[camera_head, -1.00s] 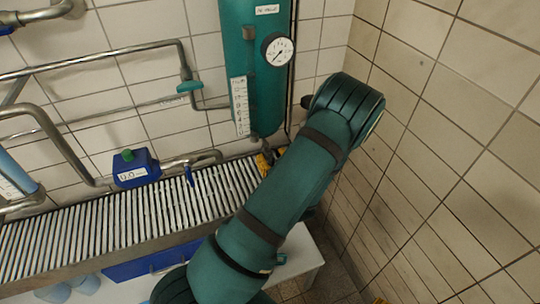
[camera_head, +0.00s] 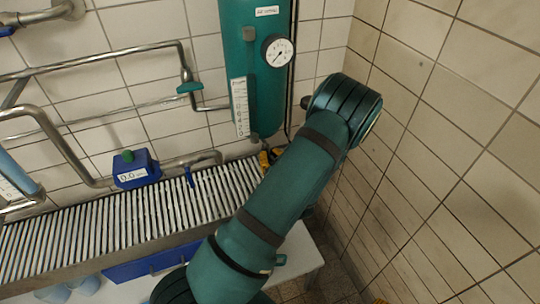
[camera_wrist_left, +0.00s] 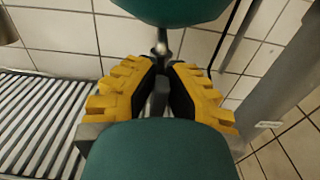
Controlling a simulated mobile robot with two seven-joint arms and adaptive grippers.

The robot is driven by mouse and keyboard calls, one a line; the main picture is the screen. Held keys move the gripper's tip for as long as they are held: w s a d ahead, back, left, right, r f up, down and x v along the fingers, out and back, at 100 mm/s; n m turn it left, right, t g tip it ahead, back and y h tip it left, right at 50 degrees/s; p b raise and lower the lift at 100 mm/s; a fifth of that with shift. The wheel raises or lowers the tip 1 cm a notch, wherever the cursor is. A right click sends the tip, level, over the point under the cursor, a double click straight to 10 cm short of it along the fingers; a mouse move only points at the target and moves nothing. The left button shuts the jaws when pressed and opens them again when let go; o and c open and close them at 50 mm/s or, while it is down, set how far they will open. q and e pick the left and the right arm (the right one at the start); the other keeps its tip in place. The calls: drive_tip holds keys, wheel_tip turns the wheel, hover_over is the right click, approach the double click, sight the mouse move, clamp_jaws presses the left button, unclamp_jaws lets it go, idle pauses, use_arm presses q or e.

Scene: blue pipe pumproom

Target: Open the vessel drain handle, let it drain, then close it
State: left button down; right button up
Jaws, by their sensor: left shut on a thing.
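The vessel is a teal upright cylinder (camera_head: 265,95) on the tiled wall, with a round dial gauge (camera_head: 278,50) and a white scale strip (camera_head: 239,107). Its rounded bottom (camera_wrist_left: 172,8) shows at the top of the wrist view, with a metal drain stem (camera_wrist_left: 161,42) below it. My left gripper (camera_wrist_left: 160,78) has yellow fingers with black pads, shut on the drain handle (camera_wrist_left: 159,97), a dark grey bar between them. In the head view my left gripper (camera_head: 270,157) is just under the vessel, largely hidden by my teal arm. The handle's exact angle is unclear. My right gripper is out of view.
A slatted metal grate (camera_head: 130,215) runs along the wall to the left. A blue box with a readout (camera_head: 135,170) and metal pipes (camera_head: 150,47) with a teal valve handle (camera_head: 189,88) are above it. A tiled wall (camera_head: 450,150) closes off the right.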

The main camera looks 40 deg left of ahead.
use_arm(q)
drive_tip(key=shift+w+r+m+p, duration=0.1)
drive_tip(key=shift+r+m+p, duration=0.05)
drive_tip(key=shift+m+p, duration=1.25)
drive_tip(key=shift+w+d+f+m+p, duration=0.1)
drive_tip(key=shift+w+f+m+p, duration=0.15)
drive_tip(key=shift+m+p, duration=1.7)
drive_tip(key=shift+w+d+f+m+p, duration=0.25)
drive_tip(key=shift+m+p, duration=0.5)
drive_tip(key=shift+m, duration=2.35)
drive_tip(key=shift+w+a+f+m+p, duration=0.1)
drive_tip(key=shift+f+m+p, duration=0.25)
drive_tip(key=shift+m+p, duration=1.6)
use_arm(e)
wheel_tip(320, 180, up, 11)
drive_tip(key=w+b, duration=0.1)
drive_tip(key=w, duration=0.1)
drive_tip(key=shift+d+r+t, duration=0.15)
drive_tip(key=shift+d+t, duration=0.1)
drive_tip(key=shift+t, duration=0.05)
use_arm(q)
drive_tip(key=shift+m, duration=0.7)
drive_tip(key=c, duration=1)
unclamp_jaws()
drive_tip(key=shift+f, duration=0.1)
drive_tip(key=shift+c, duration=0.2)
